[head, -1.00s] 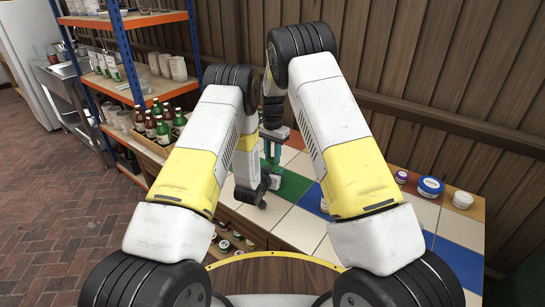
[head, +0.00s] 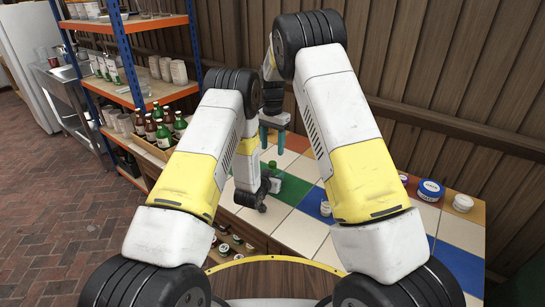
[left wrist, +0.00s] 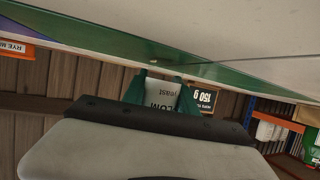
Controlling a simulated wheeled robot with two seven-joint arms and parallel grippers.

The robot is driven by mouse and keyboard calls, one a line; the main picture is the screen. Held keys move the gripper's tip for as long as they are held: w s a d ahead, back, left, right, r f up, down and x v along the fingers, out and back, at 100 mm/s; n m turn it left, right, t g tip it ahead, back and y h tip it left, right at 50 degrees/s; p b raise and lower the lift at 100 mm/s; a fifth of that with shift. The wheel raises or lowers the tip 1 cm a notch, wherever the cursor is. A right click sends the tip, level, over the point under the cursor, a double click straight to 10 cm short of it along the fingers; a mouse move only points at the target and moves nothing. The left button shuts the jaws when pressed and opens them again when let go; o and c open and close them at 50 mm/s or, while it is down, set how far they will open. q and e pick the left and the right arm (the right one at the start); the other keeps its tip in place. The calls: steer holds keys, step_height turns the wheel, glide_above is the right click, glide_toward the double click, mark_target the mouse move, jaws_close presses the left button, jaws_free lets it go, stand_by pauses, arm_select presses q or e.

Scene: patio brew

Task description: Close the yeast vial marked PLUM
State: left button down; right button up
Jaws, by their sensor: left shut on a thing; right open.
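On the tiled table at right stand a blue-and-white tub (head: 430,190), a small white tub (head: 462,203) and a purple-lidded pot (head: 403,178). A small white jar (head: 325,208) is partly behind my right arm. A shelf rack (head: 150,95) with bottles stands at left.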

step_height(320, 180, up, 6)
steer(key=shift+f, duration=0.2)
arm_select(q)
steer(key=c, duration=0.9)
jaws_free()
steer(key=v, duration=0.8)
steer(key=shift+w, duration=0.1)
steer(key=shift+f, duration=0.1)
arm_select(e)
steer(key=shift+s, duration=0.1)
